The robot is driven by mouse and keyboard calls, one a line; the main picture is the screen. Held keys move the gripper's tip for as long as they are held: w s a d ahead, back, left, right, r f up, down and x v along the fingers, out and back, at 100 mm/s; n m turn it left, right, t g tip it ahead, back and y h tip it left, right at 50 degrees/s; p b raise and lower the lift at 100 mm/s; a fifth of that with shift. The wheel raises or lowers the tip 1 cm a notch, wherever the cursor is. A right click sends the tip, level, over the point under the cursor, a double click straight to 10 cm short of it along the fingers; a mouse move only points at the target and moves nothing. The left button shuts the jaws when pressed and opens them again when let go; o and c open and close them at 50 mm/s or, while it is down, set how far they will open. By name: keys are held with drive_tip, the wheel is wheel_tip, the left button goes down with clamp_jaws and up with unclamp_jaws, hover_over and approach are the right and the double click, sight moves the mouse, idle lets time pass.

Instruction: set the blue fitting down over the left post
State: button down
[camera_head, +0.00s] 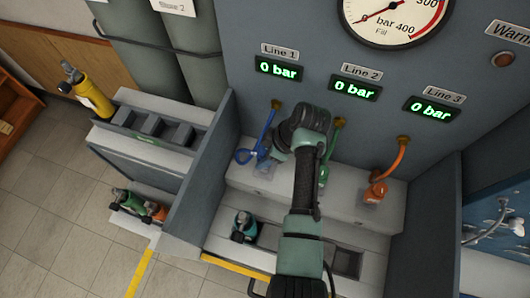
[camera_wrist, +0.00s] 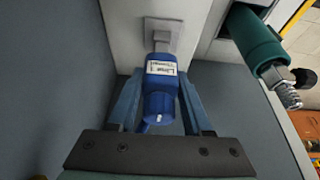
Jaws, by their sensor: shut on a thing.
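The blue fitting (camera_wrist: 160,98), with a white label reading Line 1, is between the two fingers of my gripper (camera_wrist: 159,84) in the wrist view. My gripper is shut on it. Just beyond the fitting's far end is a pale square post base (camera_wrist: 170,27); a short grey piece shows between them. I cannot tell whether the fitting touches the post. In the head view the blue fitting (camera_head: 262,150) is at the left of the ledge, on a blue hose, with my gripper (camera_head: 268,157) beside it. The post there is mostly hidden.
A green fitting and hose (camera_head: 338,135) are partly behind my arm. An orange fitting (camera_head: 376,189) is on the right of the ledge (camera_head: 320,200). A teal bottle-like part (camera_head: 244,226) stands lower. A grey side panel (camera_head: 205,170) closes the left side.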

drive_tip(key=shift+f+b, duration=1.1)
drive_tip(key=shift+f, duration=0.25)
idle(0.3)
drive_tip(key=shift+c, duration=1.2)
unclamp_jaws()
drive_tip(key=b+v, duration=0.2)
drive_tip(key=v, duration=1.1)
drive_tip(key=shift+s+a+f, duration=0.1)
